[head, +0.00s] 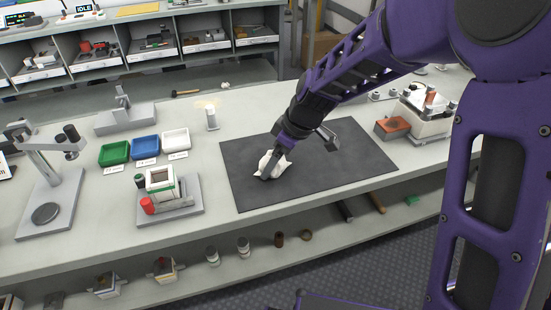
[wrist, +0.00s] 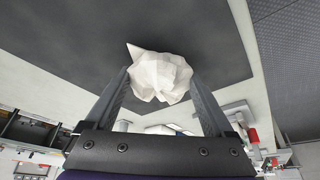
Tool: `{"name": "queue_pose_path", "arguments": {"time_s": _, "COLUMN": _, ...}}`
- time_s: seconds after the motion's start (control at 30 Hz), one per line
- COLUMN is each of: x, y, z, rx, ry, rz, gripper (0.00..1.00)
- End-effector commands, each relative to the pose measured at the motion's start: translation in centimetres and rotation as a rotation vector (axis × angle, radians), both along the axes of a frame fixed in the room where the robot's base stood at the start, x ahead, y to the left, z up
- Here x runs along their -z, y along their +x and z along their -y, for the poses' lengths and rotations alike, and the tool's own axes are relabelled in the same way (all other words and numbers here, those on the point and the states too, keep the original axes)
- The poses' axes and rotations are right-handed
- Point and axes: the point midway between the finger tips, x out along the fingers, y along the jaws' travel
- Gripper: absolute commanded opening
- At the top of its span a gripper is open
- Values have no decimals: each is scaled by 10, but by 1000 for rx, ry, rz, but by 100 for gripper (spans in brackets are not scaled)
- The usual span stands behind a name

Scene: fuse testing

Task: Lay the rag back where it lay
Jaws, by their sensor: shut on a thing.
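The rag (head: 272,164) is white and crumpled. It is pinched between the fingertips of my gripper (head: 272,156), over the left part of the dark mat (head: 335,185). In the wrist view the rag (wrist: 160,76) sits between the two fingers of my gripper (wrist: 160,85), with the dark mat (wrist: 90,45) behind it. I cannot tell whether the rag touches the mat or hangs just above it. My fingers hide part of the rag in the head view.
Left of the mat stand a fixture with a red knob (head: 170,192) and green (head: 115,153), blue (head: 145,146) and white (head: 176,139) trays. A small lit post (head: 211,118) stands behind. Right of the mat are a brown block (head: 392,126) and a device (head: 425,118). The mat's front is clear.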

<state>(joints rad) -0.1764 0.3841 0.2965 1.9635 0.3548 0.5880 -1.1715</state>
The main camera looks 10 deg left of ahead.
Motion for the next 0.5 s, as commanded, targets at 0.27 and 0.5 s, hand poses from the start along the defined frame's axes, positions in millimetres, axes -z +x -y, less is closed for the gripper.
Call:
{"name": "queue_pose_path", "arguments": {"time_s": 0.27, "x": 6, "y": 0, "z": 0, "rx": 0, "ry": 0, "rz": -1, "gripper": 36}}
{"name": "queue_pose_path", "arguments": {"time_s": 0.5, "x": 9, "y": 0, "z": 0, "rx": 0, "ry": 0, "rz": 0, "gripper": 99}}
